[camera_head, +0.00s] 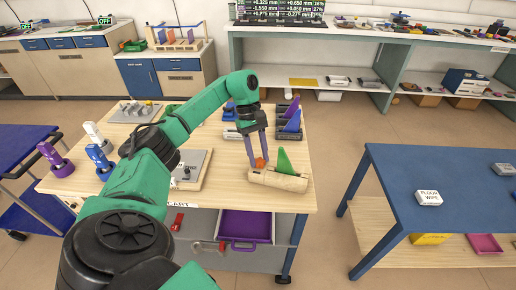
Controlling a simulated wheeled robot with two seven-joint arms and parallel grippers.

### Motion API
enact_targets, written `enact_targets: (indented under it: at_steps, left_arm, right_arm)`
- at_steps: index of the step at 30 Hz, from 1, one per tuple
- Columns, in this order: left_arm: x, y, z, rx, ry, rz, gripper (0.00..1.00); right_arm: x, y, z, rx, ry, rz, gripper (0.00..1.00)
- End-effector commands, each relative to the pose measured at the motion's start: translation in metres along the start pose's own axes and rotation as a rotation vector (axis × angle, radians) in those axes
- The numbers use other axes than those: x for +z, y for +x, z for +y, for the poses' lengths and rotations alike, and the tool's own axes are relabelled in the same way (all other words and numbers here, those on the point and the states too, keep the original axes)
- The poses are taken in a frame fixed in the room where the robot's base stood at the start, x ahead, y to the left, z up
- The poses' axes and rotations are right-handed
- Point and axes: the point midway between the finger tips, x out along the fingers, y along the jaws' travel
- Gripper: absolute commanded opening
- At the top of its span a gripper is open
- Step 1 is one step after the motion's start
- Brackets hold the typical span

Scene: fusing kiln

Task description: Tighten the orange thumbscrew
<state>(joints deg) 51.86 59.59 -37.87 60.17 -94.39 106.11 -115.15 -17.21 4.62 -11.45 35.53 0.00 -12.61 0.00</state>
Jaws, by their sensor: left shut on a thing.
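The orange thumbscrew (260,163) stands at the left part of a light wooden block (284,182) near the front right corner of the wooden table. A green triangular piece (284,161) stands upright in the same block, just right of the thumbscrew. My left gripper (256,158) points down from above with its purple-grey fingers at the thumbscrew, and it is shut on it. The fingers hide part of the thumbscrew. My right gripper is out of the picture.
Dark holders with purple and blue triangular pieces (292,120) stand behind the block. A grey plate (190,170) lies left of it. A blue table (398,178) stands to the right, across a floor gap. A purple drawer (243,225) is below the table.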

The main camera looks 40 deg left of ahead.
Motion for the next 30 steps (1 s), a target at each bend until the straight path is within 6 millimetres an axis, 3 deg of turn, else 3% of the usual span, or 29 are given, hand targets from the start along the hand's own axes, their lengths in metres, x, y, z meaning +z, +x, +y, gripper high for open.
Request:
enact_targets:
  at_steps: [5, 13, 22, 27, 30]
  left_arm:
    - [0.000, 0.000, 0.000, -0.002, 0.009, 0.000, 0.00]
    - [0.002, -0.001, 0.004, -0.164, 0.395, 0.000, 0.00]
    - [0.002, 0.000, 0.004, -0.186, 0.450, -0.001, 0.00]
    - [0.004, -0.001, 0.007, -0.316, 0.757, 0.000, 0.00]
    - [0.003, 0.000, 0.006, -0.345, 0.826, 0.000, 0.00]
  right_arm:
    - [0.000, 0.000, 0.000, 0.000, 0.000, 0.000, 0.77]
    - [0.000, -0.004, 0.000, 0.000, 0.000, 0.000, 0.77]
    - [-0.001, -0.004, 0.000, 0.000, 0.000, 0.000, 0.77]
    - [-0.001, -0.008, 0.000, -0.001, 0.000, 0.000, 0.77]
    - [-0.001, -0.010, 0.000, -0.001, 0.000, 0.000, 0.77]
